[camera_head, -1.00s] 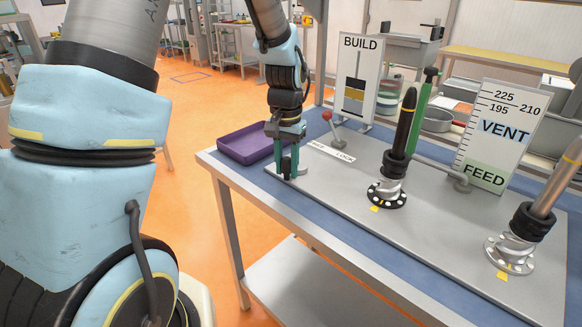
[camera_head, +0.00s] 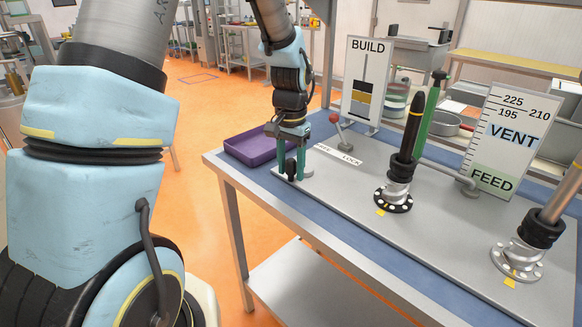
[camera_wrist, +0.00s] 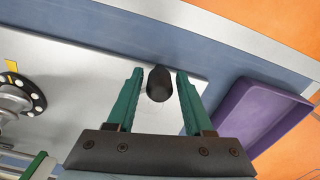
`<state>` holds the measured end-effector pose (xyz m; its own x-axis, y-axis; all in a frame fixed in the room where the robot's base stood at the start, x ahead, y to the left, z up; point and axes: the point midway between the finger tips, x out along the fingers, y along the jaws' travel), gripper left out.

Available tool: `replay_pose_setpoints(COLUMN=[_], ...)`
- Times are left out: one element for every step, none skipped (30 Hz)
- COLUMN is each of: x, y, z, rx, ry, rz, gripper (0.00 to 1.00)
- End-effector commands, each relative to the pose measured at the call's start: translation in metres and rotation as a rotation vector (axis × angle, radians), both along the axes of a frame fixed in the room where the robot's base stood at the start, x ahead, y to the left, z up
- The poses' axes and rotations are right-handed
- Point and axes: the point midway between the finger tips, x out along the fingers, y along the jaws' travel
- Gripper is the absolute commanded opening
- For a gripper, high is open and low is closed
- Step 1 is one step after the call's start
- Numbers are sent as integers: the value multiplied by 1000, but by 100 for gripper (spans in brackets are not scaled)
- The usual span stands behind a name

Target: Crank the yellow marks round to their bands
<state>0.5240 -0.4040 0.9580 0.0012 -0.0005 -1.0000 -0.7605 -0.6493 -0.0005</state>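My gripper (camera_head: 291,174) is low over the left end of the grey plate. In the wrist view its two green fingers (camera_wrist: 158,76) are apart, with a dark rounded knob (camera_wrist: 159,84) between them and narrow gaps showing. A black dial (camera_head: 393,200) with pale dots stands at the plate's middle, under a black shaft with a yellow ring (camera_head: 415,114). A yellow tab (camera_head: 380,212) lies beside it. A silver dial (camera_head: 517,262) with its own yellow tab (camera_head: 509,283) is at right, its shaft leaning. The BUILD gauge (camera_head: 367,60) shows yellow and black blocks. The VENT/FEED board (camera_head: 503,165) stands behind.
A purple tray (camera_head: 252,148) sits left of my gripper, also in the wrist view (camera_wrist: 258,117). A red-knobbed lever (camera_head: 335,119) stands behind a LOCK label (camera_head: 345,158). A green upright rod (camera_head: 430,113) is beside the black shaft. The plate's front strip is clear.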

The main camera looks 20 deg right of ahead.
Motion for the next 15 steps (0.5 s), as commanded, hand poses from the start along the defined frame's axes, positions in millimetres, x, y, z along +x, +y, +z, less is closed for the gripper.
replay_pose_setpoints(x=[0,0,0,0,0,0,0,0,0,0,0,0,0,1,1], y=[0,0,0,0,0,0,0,0,0,0,0,0,0,-1,-1], z=[0,0,0,0,0,0,0,0,0,0,1,3,5,8,13], rx=[0,0,1,1,1,1,1,1,1,1,0,0,-1,-2,-2], ry=[0,0,1,1,1,1,1,1,1,1,0,0,-1,-2,-3], rz=[0,0,0,0,0,0,0,0,0,0,0,0,0,0,0], gripper=[58,62,64,64,64,64,64,64,64,64,64,64,64,64,64])
